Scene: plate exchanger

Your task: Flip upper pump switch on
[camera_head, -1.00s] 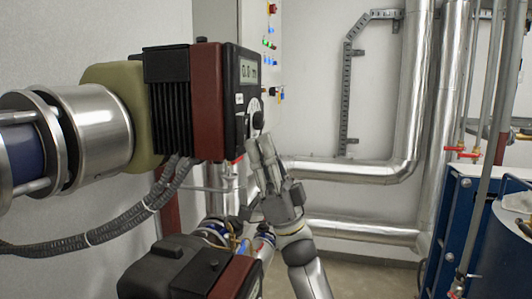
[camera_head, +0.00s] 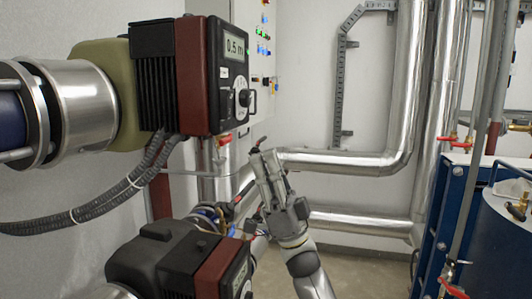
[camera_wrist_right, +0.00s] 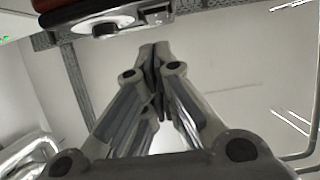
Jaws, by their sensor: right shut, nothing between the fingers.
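The upper pump's control box (camera_head: 195,75), black and dark red, hangs on the left. Its display (camera_head: 235,46) is lit and appears to read 0.5 m. Its round switch knob (camera_head: 246,98) is on the face turned to the right, seen at a slant. My right gripper (camera_head: 264,155) is shut and empty, below and slightly right of the knob, apart from it. In the right wrist view, the shut fingertips (camera_wrist_right: 154,50) point toward the underside of the control box (camera_wrist_right: 85,12), with the knob (camera_wrist_right: 103,29) beyond them. My left gripper is not in view.
A lower pump (camera_head: 185,262) stands below the right gripper's left side. Silver pipes (camera_head: 345,162) run behind the gripper. A white cabinet (camera_head: 262,70) with lit indicators is behind the upper pump. Blue equipment (camera_head: 455,205) stands on the right.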

